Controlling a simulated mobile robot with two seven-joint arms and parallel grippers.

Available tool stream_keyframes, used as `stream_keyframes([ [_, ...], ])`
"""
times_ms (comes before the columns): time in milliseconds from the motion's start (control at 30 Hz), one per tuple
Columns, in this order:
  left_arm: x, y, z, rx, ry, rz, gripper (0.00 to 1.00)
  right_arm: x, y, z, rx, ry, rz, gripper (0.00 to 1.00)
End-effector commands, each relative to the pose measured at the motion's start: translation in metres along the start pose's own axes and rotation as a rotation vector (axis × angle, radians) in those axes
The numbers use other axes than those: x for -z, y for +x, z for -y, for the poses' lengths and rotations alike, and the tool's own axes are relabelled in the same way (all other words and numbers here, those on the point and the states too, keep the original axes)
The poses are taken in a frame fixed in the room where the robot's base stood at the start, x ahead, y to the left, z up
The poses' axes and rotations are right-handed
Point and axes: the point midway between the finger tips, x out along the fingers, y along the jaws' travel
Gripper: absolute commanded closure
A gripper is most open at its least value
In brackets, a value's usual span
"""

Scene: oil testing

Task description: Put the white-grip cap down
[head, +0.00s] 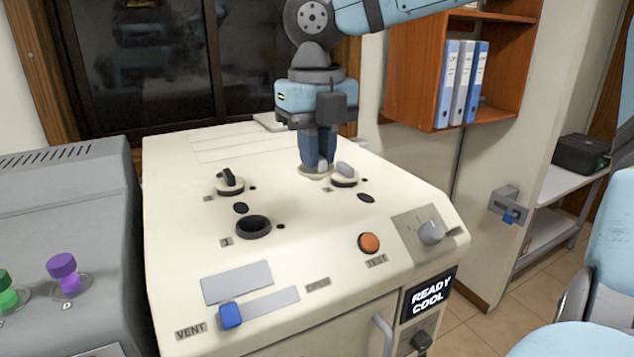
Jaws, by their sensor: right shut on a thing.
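My right gripper (318,163) points straight down over the back of the cream machine's top. It is shut on the white-grip cap (315,173), whose pale round disc shows below the fingertips. The fingers hide part of the grip. I cannot tell whether the disc touches the machine top or hangs just above it. An open round port (253,228) with a dark rim is at the front left of the top. My left gripper is not in view.
A black-grip cap (229,181) sits to the left and a grey-grip cap (344,175) sits close to the right of the held cap. The cream machine (180,220) has an orange button (369,243) and a grey knob (431,232). A grey machine (80,200) stands at left.

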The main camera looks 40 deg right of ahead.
Motion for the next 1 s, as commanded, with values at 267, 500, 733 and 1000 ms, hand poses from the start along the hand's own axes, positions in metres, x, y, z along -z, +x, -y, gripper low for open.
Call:
stream_keyframes([
  [267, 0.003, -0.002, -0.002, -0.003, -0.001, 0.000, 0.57, 0.001, 0.029, 0.000, 0.000, 0.000, -0.003, 1.00],
  [500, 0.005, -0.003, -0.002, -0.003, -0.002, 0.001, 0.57, 0.000, 0.057, 0.000, -0.001, -0.001, 0.000, 1.00],
  [733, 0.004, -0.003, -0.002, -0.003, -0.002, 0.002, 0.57, 0.000, 0.058, 0.000, -0.001, 0.000, 0.001, 1.00],
  [1000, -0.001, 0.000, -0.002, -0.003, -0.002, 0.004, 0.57, 0.000, 0.061, 0.000, -0.001, 0.000, 0.001, 0.75],
])
